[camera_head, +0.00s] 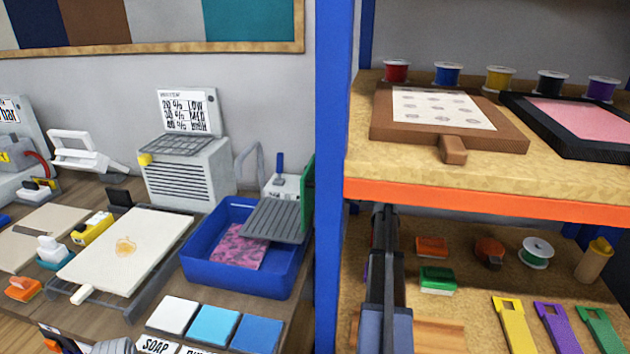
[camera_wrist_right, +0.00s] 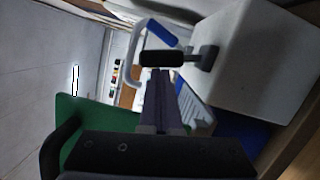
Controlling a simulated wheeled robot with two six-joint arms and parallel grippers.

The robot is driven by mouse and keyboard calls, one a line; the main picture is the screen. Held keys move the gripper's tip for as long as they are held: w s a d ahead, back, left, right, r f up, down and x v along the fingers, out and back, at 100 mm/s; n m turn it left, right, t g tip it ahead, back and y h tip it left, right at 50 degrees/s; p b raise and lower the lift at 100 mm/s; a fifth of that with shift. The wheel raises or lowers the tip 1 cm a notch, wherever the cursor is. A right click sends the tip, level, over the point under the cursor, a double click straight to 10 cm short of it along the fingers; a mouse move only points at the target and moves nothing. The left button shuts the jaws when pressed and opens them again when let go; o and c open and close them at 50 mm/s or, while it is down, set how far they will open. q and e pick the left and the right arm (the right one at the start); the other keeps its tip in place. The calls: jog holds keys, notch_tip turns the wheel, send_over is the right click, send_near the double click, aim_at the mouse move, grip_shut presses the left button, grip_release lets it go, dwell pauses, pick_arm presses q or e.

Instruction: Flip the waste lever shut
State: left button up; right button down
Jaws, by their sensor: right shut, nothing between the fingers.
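In the right wrist view, a lever with a thick black grip (camera_wrist_right: 160,59) juts from the side of a pale box (camera_wrist_right: 250,62). A blue handle (camera_wrist_right: 162,33) shows just beyond it. Which of the two is the waste lever is not clear. My right gripper (camera_wrist_right: 160,72) is shut and empty, its narrow fingertips just below the black grip in the picture; I cannot tell whether they touch. In the head view, a blue upright lever (camera_head: 280,163) stands on a small pale box behind the blue tub (camera_head: 240,283). My right fingertips are not clear there.
A green panel (camera_wrist_right: 95,130) lies left of my right gripper in the wrist view, with a grey curved pipe (camera_wrist_right: 132,60) nearby. In the head view, a blue post (camera_head: 330,200) and an orange-edged shelf (camera_head: 480,198) stand right of the tub. The bench on the left is crowded.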

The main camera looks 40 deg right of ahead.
jog(key=shift+w+d+r+m+p, duration=0.35)
jog(key=shift+r+m+p, duration=0.1)
jog(key=shift+m+p, duration=0.3)
jog(key=shift+w+d+r+m+g+p, duration=0.15)
jog(key=shift+d+m+g+p, duration=0.1)
jog(key=shift+m+p, duration=0.25)
jog(key=shift+w+d+r+m+g+p, duration=0.15)
jog(key=shift+d+m+p, duration=0.1)
jog(key=shift+m, duration=0.3)
pick_arm(q)
jog(key=shift+r, duration=1.7)
pick_arm(e)
jog(key=shift+w+d, duration=0.4)
jog(key=shift+d, duration=0.1)
jog(key=shift+w, duration=0.1)
